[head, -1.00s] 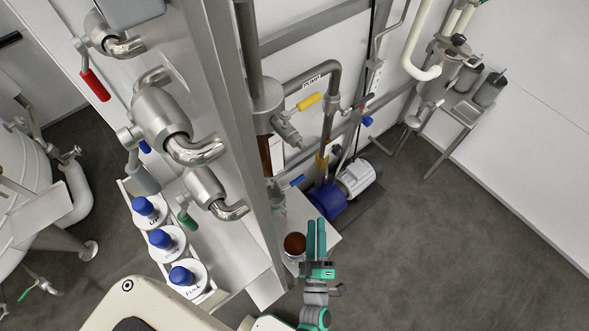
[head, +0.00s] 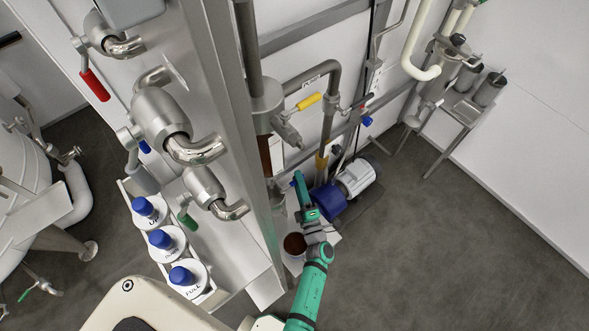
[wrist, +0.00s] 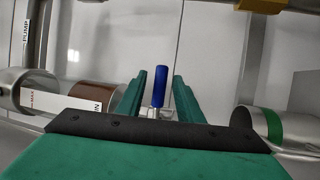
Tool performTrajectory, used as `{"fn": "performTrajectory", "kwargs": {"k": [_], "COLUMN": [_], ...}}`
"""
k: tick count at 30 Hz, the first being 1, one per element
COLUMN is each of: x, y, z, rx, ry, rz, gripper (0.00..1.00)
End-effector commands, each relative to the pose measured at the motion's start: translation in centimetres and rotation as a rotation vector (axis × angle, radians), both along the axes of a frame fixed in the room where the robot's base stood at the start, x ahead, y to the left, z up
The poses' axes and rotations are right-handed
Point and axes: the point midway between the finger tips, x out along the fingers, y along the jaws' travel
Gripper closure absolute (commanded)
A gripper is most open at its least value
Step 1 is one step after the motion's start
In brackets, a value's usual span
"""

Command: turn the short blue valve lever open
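The short blue valve lever (wrist: 159,86) stands upright in the wrist view, between the two green fingers of my gripper (wrist: 160,92). The gripper is open, with a gap visible on each side of the lever. I cannot tell how deep the lever sits between the fingers. In the head view my gripper (head: 300,186) is low beside the metal column, left of the blue pump, and its fingers mostly hide the lever there.
A yellow lever (head: 309,102) is on the pipe above. The blue and grey pump (head: 352,182) stands right of my gripper. A cup with brown contents (head: 294,243) is close to my arm. The grey column (head: 228,130) borders the left side. Open floor lies right.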

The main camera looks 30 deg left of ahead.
Motion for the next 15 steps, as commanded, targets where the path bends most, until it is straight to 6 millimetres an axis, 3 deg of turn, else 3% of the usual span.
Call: {"fn": "performTrajectory", "kwargs": {"k": [9, 15], "x": [2.8, 3.3], "y": [2.9, 3.2], "z": [0.7, 0.8], "rx": [0.001, 0.001], "ry": [0.001, 0.002], "rz": [0.002, -0.002], "gripper": [0.67, 0.67]}}
